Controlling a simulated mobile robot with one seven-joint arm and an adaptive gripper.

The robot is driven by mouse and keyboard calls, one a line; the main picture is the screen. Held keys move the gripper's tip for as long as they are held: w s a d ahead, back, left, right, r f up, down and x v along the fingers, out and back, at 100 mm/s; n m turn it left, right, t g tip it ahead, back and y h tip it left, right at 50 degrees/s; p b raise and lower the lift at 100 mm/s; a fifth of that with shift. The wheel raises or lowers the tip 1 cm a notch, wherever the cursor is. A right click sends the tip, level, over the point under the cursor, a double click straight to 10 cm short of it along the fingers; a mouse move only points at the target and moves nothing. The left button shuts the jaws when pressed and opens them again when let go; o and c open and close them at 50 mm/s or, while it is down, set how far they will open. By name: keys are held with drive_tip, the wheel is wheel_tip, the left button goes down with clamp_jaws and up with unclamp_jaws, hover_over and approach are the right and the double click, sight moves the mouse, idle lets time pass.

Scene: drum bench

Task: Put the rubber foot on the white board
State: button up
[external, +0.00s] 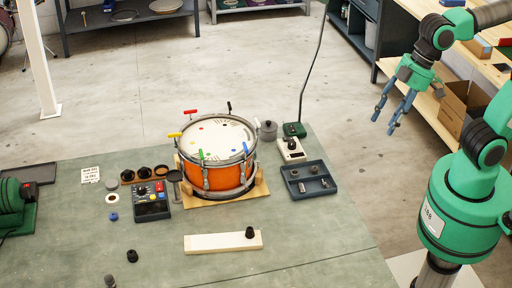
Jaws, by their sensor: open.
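The white board (212,242) lies flat near the front of the green-grey bench. A small dark piece that looks like a rubber foot (250,233) stands on its right end. A similar black piece (132,256) sits on the bench left of the board, apart from it. A dark grey piece (110,281) is at the bottom edge, partly cut off. I cannot tell for sure which of these is the rubber foot. My gripper (384,124) is open and empty, high at the right, well away from the board, with its blue fingers apart and pointing down.
An orange drum (208,178) stands on a wooden base behind the board. A control box (150,204) is left of it. A dark tray (302,191) with small parts is at its right. The bench (320,240) is clear right of the board.

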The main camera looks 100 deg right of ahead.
drive_tip(key=s+a+f+t, duration=0.1)
drive_tip(key=s, duration=0.9)
drive_tip(key=shift+f+n, duration=0.25)
drive_tip(key=shift+n, duration=0.15)
idle(0.6)
